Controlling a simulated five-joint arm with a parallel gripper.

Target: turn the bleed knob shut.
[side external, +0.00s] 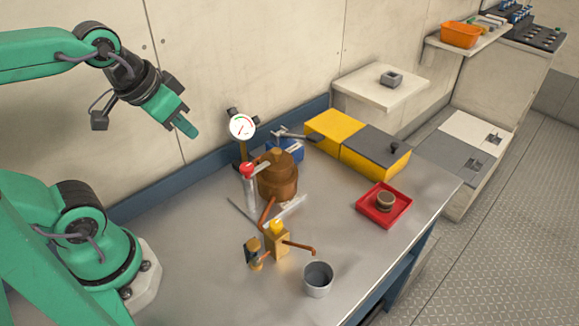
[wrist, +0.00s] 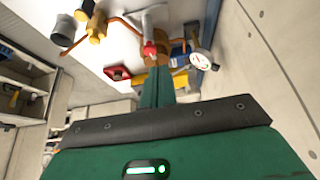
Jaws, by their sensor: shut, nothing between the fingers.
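A brass valve block (side external: 277,243) with a yellow top (side external: 277,225) stands on the metal bench, with a copper spout pointing toward a grey cup (side external: 318,279). A small round knob-like part with a dark face (side external: 253,253) sits at its left; I cannot tell for sure which part is the bleed knob. In the wrist view the block (wrist: 97,27) is at the upper left, beside the cup (wrist: 64,31). My gripper (side external: 190,131) is shut and empty, high above the bench, left of the gauge and apart from the valve.
A copper vessel (side external: 277,178), a red-topped post (side external: 248,185) and a dial gauge (side external: 242,127) stand behind the valve block. A red tray (side external: 384,205) holds a small brown pot. A yellow and grey box (side external: 358,143) is farther back. The bench's near left is clear.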

